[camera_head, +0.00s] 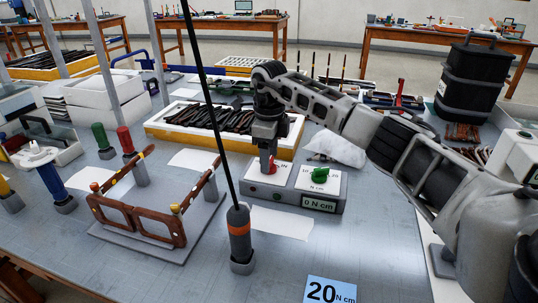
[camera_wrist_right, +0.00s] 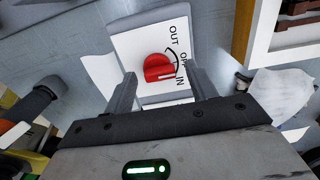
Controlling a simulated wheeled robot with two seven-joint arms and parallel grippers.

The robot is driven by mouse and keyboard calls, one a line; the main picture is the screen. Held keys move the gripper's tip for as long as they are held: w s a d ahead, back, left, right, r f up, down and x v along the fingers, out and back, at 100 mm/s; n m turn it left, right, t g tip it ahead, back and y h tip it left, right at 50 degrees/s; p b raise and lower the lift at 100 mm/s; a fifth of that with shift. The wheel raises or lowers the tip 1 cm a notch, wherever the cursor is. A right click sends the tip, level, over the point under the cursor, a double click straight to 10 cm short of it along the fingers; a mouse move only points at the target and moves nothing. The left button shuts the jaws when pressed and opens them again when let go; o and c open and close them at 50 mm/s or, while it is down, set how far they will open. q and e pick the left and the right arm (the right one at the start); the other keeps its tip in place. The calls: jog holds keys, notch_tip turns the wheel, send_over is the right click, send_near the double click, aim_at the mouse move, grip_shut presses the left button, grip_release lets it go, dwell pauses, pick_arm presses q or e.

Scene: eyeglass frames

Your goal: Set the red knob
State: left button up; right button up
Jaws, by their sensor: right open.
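The red knob (camera_wrist_right: 158,68) sits on a white dial plate (camera_wrist_right: 128,48) marked OUT and IN. A white mark on the knob points toward the IN side. In the head view the red knob (camera_head: 271,168) is partly hidden by my right gripper (camera_head: 266,160), which is above it. In the wrist view my right gripper (camera_wrist_right: 163,76) is open, with one finger on each side of the knob in the picture; I cannot tell whether they touch it. My left gripper is not in view.
The grey control box (camera_head: 322,205) also carries a green knob (camera_head: 320,175) and a display reading 0 N cm. A blue 20 N cm card (camera_head: 330,291) lies in front. A screwdriver (camera_head: 239,232) stands left, near brown glasses frames (camera_head: 130,215). A tray of frames (camera_head: 165,131) is behind.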

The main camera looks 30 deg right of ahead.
jog(key=c, duration=1)
